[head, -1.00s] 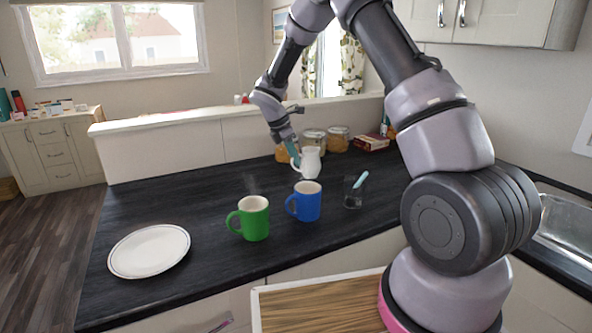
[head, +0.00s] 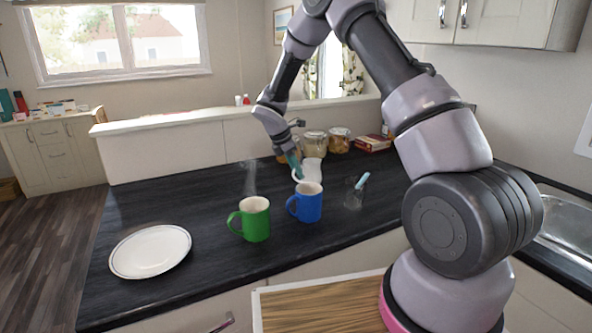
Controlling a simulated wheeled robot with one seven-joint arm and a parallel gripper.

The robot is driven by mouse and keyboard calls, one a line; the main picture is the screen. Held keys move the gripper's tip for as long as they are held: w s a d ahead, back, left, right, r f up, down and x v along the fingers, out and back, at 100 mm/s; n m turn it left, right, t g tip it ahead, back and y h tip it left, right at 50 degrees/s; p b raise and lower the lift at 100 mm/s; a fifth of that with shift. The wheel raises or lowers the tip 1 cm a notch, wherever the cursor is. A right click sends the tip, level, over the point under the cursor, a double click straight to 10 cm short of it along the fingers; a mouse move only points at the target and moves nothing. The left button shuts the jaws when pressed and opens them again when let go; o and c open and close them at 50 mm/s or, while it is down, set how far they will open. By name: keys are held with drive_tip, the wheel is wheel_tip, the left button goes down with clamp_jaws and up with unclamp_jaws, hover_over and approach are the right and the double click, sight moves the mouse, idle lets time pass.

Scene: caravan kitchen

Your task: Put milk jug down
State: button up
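The white milk jug (head: 313,170) is upright at the back of the dark counter (head: 215,200), behind the blue mug (head: 308,203). The mug's rim hides the jug's base, so I cannot tell whether it touches the counter. My gripper (head: 296,169), with teal fingers, reaches down from the upper left to the jug's handle side. It appears shut on the jug's handle; the fingertips are small and partly hidden.
A steaming green mug (head: 254,220) stands left of the blue mug. A glass with a pale blue utensil (head: 355,195) stands to the right. Glass jars (head: 315,145) and a red box (head: 373,143) line the back. A white plate (head: 150,251) lies front left.

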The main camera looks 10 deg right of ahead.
drive_tip(key=v, duration=1.1)
drive_tip(key=s+d+r+m+y, duration=0.1)
drive_tip(key=s+d+r+m, duration=0.3)
drive_tip(key=r, duration=0.5)
drive_tip(key=s+d+r+m+t+y, duration=0.1)
drive_tip(key=s+d+r+m+t, duration=0.1)
drive_tip(key=s+r+m, duration=0.2)
drive_tip(key=s+d+r+m+t+y, duration=0.2)
drive_tip(key=s+r+m, duration=0.3)
drive_tip(key=s+m, duration=0.5)
drive_tip(key=s+d+r+m+t+y, duration=0.2)
drive_tip(key=s+d+r+m, duration=0.2)
drive_tip(key=s, duration=1)
drive_tip(key=r+m, duration=0.1)
drive_tip(key=m, duration=0.2)
drive_tip(key=shift+s, duration=0.35)
